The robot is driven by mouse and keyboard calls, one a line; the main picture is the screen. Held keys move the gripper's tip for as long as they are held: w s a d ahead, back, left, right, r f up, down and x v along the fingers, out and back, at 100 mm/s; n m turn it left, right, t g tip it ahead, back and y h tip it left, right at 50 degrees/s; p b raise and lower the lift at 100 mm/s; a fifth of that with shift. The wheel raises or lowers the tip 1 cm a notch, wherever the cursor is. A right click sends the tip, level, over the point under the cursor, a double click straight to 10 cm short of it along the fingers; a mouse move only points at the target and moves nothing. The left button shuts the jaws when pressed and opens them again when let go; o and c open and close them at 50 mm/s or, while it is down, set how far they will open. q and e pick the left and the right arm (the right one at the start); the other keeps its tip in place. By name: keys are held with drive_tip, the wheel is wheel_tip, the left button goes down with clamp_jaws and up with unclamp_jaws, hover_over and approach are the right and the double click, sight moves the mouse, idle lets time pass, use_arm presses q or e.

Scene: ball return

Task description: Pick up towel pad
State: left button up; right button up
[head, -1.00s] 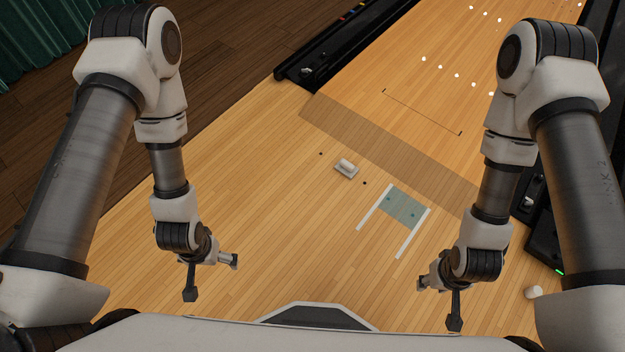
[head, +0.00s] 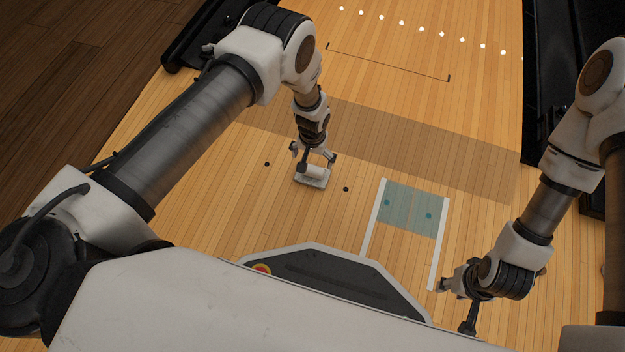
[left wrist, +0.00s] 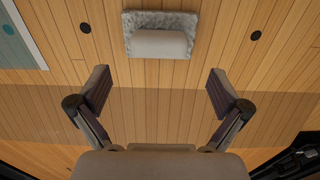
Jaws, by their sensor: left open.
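The towel pad (head: 312,181) lies on the wooden lane floor between two dark dots. It has a fuzzy grey base with a smooth, pale rounded handle on top, and it also shows at the top of the left wrist view (left wrist: 160,43). My left gripper (head: 314,158) is at the pad in the head view, its fingers spread. In the left wrist view its open fingers (left wrist: 160,92) have only bare floor between them, and the pad lies beyond their tips.
A teal patch (head: 410,208) with white strips beside it lies on the floor right of the pad. A dark-tinted band (head: 400,145) crosses the lane behind. Black gutter structures edge the lane. The floor around the pad is clear.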

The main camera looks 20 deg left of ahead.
sight(312, 169)
use_arm(q)
drive_tip(key=f+b, duration=0.4)
drive_tip(key=f, duration=0.2)
drive_tip(key=shift+s+f, duration=0.2)
drive_tip(key=shift+r, duration=0.2)
drive_tip(key=c, duration=1.2)
drive_tip(key=shift+o, duration=0.2)
drive_tip(key=shift+r, duration=0.1)
